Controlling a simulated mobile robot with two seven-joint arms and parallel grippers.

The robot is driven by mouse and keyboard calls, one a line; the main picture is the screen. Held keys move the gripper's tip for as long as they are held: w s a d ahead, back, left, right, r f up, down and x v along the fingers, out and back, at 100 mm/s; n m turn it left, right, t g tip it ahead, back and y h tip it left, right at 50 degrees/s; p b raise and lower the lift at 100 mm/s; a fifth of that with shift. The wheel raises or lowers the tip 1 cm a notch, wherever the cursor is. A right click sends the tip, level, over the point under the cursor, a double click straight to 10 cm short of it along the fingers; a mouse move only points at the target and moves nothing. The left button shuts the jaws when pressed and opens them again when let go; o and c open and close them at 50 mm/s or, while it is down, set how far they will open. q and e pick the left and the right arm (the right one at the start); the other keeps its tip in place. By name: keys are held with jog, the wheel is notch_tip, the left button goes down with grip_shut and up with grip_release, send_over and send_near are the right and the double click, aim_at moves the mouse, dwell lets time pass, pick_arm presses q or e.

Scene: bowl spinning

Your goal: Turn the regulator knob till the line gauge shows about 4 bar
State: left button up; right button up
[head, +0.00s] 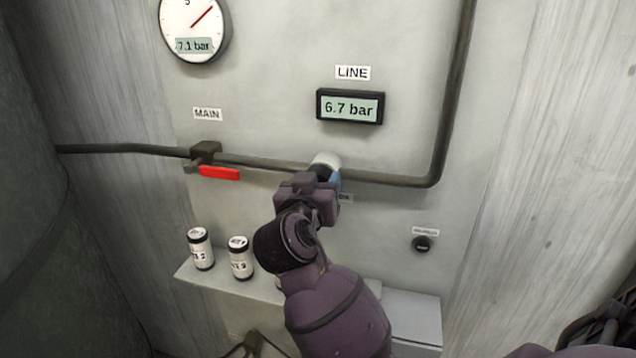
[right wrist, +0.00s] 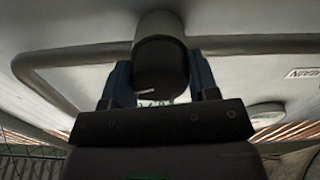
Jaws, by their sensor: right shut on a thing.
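The line gauge (head: 350,107) is a black-framed digital display under a LINE label, and it reads 6.7 bar. The regulator (head: 325,160) sits on the pipe below it, its pale body showing above my right gripper. My right gripper (head: 328,176) is shut on the dark regulator knob. In the right wrist view the round dark knob (right wrist: 160,68) sits between the two bluish fingers of my gripper (right wrist: 160,88), with a small pale mark on its lower face. In the head view the gripper hides most of the knob. My left gripper is not in view.
A round dial (head: 194,28) at the upper left reads 7.1 bar. A red valve handle (head: 219,173) lies along the pipe (head: 120,148) near the MAIN label. Two cans (head: 201,248) stand on a shelf (head: 225,281) below. A small black knob (head: 422,244) is at the right.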

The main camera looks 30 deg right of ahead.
jog(key=shift+n, duration=0.3)
jog(key=n, duration=0.4)
jog(key=shift+n, duration=0.4)
jog(key=n, duration=1)
jog(key=shift+n, duration=0.4)
jog(key=n, duration=0.4)
jog(key=shift+n, duration=0.7)
jog(key=o, duration=0.9)
